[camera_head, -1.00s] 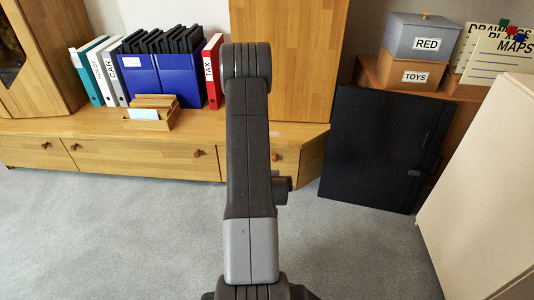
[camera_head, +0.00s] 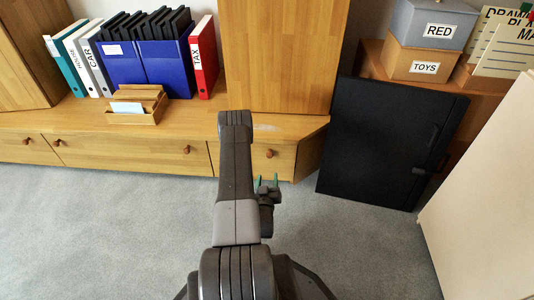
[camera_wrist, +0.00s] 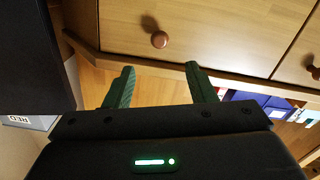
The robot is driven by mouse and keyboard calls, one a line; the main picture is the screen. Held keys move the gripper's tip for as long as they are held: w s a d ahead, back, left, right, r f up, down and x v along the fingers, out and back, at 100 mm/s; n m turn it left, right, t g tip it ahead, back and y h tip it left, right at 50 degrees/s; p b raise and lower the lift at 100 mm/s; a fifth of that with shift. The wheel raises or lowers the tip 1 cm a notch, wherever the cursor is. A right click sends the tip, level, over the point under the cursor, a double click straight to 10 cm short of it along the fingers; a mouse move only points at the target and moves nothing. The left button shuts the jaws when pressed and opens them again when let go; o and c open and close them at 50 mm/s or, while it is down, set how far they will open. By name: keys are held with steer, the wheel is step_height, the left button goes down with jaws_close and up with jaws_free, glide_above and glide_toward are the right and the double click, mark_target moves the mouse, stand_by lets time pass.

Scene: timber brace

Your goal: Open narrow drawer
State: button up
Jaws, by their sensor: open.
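The narrow drawer (camera_head: 237,160) is at the right end of the low wooden cabinet and looks closed. Its round brown knob (camera_head: 270,153) is on its front. In the wrist view, which is upside down, the drawer front (camera_wrist: 215,30) and its knob (camera_wrist: 159,39) are beyond the fingertips. My gripper (camera_head: 267,179) is open and empty in front of this drawer, below the knob in the head view. In the wrist view its two green fingers (camera_wrist: 160,68) stand apart, with the knob roughly centred between them and not touched. My arm hides part of the drawer's front.
A wider drawer (camera_head: 130,155) with knobs adjoins on the left. A black folder (camera_head: 385,140) leans against the furniture to the right. A pale panel (camera_head: 490,190) stands at the far right. Grey carpet (camera_head: 120,230) in front of the cabinet is clear.

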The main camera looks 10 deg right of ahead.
mark_target(269, 157)
steer(key=b+x, duration=0.4)
steer(key=x, duration=0.9)
steer(key=shift+w, duration=0.25)
steer(key=shift+c, duration=0.2)
jaws_close()
